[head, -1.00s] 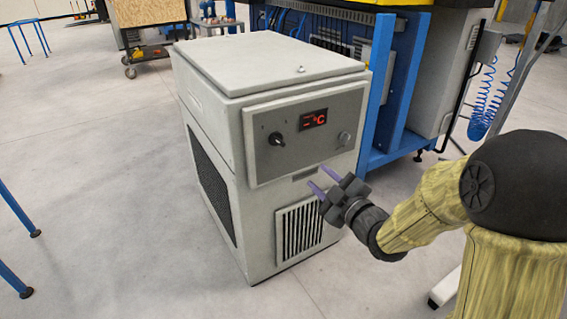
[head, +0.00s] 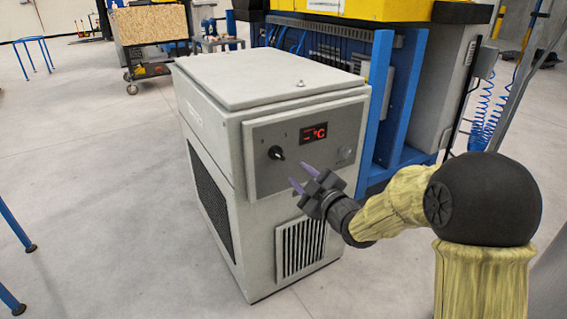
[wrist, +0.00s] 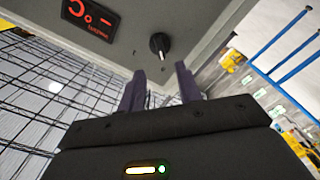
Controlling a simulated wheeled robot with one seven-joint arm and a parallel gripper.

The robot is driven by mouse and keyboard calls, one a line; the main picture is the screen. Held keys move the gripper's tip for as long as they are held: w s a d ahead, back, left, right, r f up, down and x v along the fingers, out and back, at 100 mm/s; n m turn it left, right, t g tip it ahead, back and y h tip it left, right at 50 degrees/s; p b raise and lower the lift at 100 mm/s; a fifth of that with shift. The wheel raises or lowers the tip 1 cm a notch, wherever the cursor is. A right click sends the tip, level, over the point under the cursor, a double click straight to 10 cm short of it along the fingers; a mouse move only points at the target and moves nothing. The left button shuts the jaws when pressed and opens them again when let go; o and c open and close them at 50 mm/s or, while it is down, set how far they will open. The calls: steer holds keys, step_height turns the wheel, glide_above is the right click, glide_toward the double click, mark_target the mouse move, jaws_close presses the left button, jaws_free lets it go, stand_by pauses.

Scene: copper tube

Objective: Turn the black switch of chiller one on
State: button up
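The chiller (head: 215,75) is a grey box cabinet with a control panel on its front. The black switch (head: 276,153) is a small knob with a pointer at the left of the panel, left of a red lit display (head: 313,133). It also shows in the wrist view (wrist: 159,45), just beyond and between the fingertips. My gripper (head: 300,179) is in front of the panel, below and right of the switch, apart from it. Its two purple fingers are spread with nothing between them.
A vent grille (head: 301,247) is below. Blue framed machinery (head: 400,95) stands close behind the chiller.

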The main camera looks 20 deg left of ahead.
mark_target(281, 157)
steer(key=b+x, duration=0.1)
steer(key=x, duration=0.8)
steer(key=shift+w+a+b, duration=0.15)
steer(key=shift+b, duration=0.2)
steer(key=shift+c, duration=0.2)
jaws_close()
